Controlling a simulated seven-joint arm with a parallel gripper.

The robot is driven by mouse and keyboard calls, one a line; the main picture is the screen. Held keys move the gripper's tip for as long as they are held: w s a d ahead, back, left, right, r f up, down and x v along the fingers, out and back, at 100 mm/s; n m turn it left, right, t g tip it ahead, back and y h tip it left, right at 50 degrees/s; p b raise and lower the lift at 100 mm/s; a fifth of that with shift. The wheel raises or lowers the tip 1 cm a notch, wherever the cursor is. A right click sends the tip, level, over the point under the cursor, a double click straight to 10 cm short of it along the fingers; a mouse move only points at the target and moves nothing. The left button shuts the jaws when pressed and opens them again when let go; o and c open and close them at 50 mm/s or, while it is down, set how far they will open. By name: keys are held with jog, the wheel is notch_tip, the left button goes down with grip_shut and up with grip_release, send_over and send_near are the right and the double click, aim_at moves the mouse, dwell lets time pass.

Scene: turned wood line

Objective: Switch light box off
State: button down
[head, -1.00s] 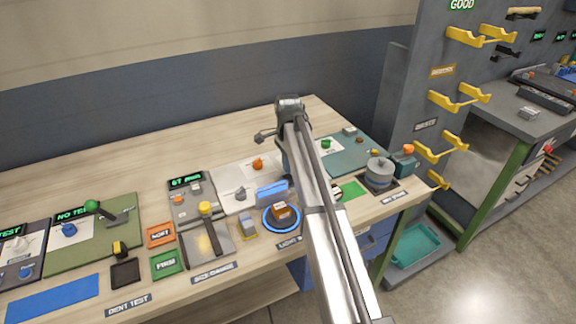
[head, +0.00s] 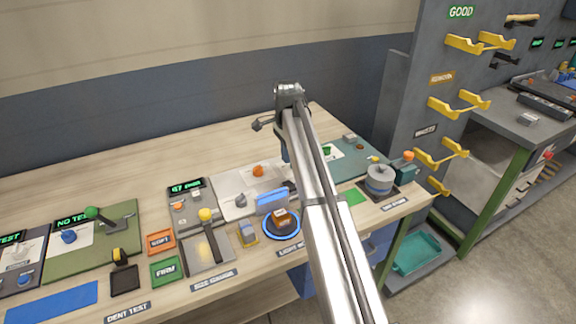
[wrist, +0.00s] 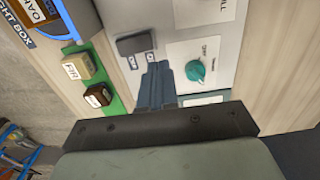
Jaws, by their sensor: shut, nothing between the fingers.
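The light box is a round dark plate with a bright blue ring (head: 298,225), and a brown wood block (head: 283,218) sits on it. In the wrist view part of its blue rim (wrist: 86,17) shows at the upper left, beside a label reading "LIGHT BOX". My gripper (wrist: 155,68) is shut and empty, pointing down over a pale grey panel (wrist: 218,85). Its tips are between a dark switch-like block (wrist: 135,43) and a teal knob (wrist: 196,70) marked "OFF". I cannot tell whether they touch the panel. In the head view my arm hides the gripper tips.
A green mat (wrist: 112,78) near the gripper holds two small wood blocks. A grey pot-like device (head: 380,178) stands to the right. A blue upright piece (head: 271,202) stands behind the ring. Bare bench (head: 130,175) lies at the back.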

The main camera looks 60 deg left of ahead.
notch_tip(320, 180, up, 9)
jog(key=a, duration=0.1)
jog(key=shift+a, duration=0.25)
jog(key=shift+f, duration=0.15)
dwell(0.3)
